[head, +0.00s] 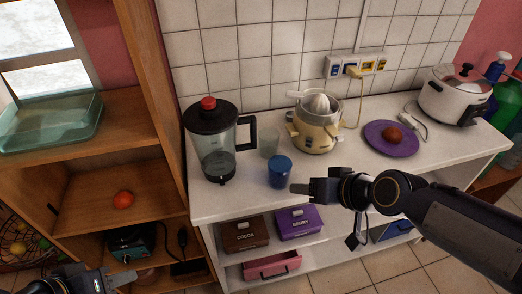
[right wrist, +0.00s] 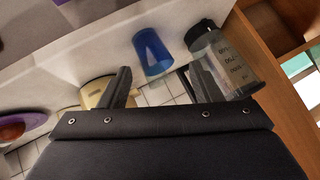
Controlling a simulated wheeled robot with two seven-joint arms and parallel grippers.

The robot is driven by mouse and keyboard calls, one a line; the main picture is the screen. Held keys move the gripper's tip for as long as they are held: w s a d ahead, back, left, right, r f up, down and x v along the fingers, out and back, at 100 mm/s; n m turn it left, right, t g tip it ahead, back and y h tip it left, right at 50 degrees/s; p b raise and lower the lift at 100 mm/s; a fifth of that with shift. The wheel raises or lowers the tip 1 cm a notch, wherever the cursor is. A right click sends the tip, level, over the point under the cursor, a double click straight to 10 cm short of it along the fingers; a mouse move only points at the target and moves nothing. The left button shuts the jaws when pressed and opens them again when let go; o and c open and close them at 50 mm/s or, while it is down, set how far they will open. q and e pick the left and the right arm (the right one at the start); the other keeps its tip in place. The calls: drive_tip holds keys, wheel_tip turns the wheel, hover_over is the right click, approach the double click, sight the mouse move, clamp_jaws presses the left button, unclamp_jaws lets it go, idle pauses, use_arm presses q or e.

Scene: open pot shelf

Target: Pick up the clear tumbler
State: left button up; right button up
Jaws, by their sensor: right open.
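The clear tumbler (head: 269,143) stands upright on the white counter (head: 330,160), between the blender and the juicer and behind the blue cup (head: 279,172). I cannot make it out in the right wrist view. My right gripper (head: 300,188) is open and empty, in front of the counter and just right of the blue cup. In the right wrist view the blue cup (right wrist: 152,52) shows beyond its spread fingers (right wrist: 158,88). My left gripper (head: 122,278) is partly in view at the bottom left, far from the tumbler; its jaw opening is unclear.
The blender (head: 215,150) stands left of the tumbler; it also shows in the right wrist view (right wrist: 228,65). The cream juicer (head: 315,133) stands right of it. A purple plate (head: 390,145) and white cooker (head: 455,95) are farther right. A wooden shelf (head: 150,160) borders the left.

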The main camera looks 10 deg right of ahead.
drive_tip(key=w+f+t+h, duration=0.1)
drive_tip(key=w, duration=0.4)
drive_tip(key=w+a+f+n+t+h, duration=0.1)
drive_tip(key=w+t, duration=0.1)
drive_tip(key=w, duration=0.4)
drive_tip(key=w+a+f+t+h, duration=0.1)
drive_tip(key=w+f+t, duration=0.1)
drive_tip(key=w, duration=0.4)
drive_tip(key=shift+a+n, duration=0.25)
drive_tip(key=shift+n, duration=0.15)
approach(266, 132)
drive_tip(key=x, duration=0.4)
drive_tip(key=shift+w+f, duration=0.1)
drive_tip(key=shift+w, duration=0.1)
drive_tip(key=c, duration=1)
